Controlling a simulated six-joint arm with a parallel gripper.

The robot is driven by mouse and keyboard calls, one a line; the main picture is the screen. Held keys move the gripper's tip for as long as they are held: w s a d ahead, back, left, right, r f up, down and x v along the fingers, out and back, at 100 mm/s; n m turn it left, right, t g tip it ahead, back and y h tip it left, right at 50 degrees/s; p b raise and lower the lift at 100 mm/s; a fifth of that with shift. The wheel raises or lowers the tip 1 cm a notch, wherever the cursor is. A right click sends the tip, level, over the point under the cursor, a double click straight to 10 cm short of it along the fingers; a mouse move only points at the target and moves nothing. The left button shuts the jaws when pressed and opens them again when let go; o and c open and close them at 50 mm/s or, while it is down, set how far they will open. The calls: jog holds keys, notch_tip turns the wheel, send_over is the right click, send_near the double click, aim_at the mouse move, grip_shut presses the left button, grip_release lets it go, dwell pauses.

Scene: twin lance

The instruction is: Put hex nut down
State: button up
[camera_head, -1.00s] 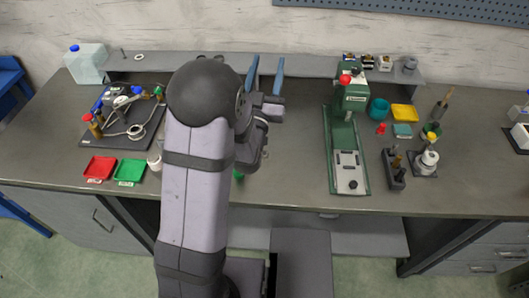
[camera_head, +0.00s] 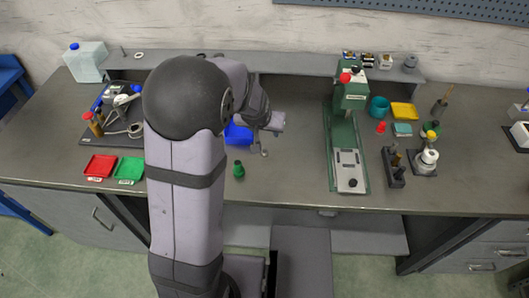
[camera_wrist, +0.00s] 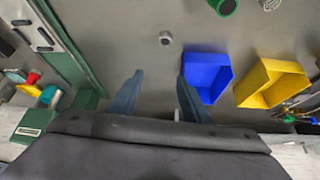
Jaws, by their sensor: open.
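A small round grey piece with a dark hole, which looks like the hex nut (camera_wrist: 165,38), lies on the bench in the wrist view. A small grey piece at the same place shows in the head view (camera_head: 264,153), to the right of a green bottle. My gripper (camera_wrist: 155,82) is open, with its two blue fingers apart and only bare bench between their tips. The nut is beyond the fingertips in the wrist view, not touching them. In the head view the fingers are hidden by the wrist.
A blue bin (camera_wrist: 205,75) stands close beside one finger, with a yellow bin (camera_wrist: 272,83) past it. A green bottle (camera_head: 238,170) stands near the nut. The green press (camera_head: 350,130) stands to the right. Red (camera_head: 100,167) and green (camera_head: 130,170) trays lie left.

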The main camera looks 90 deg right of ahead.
aim_at(264, 152)
jog(key=shift+y, duration=0.9)
jog(key=shift+w+a+f+p, duration=0.15)
jog(key=shift+f+p, duration=0.55)
jog(key=shift+f, duration=1.45)
jog(key=shift+a+f+p, duration=0.25)
jog(key=shift+f+p, duration=0.4)
jog(key=shift+f, duration=1.5)
jog(key=shift+c, duration=0.3)
grip_shut()
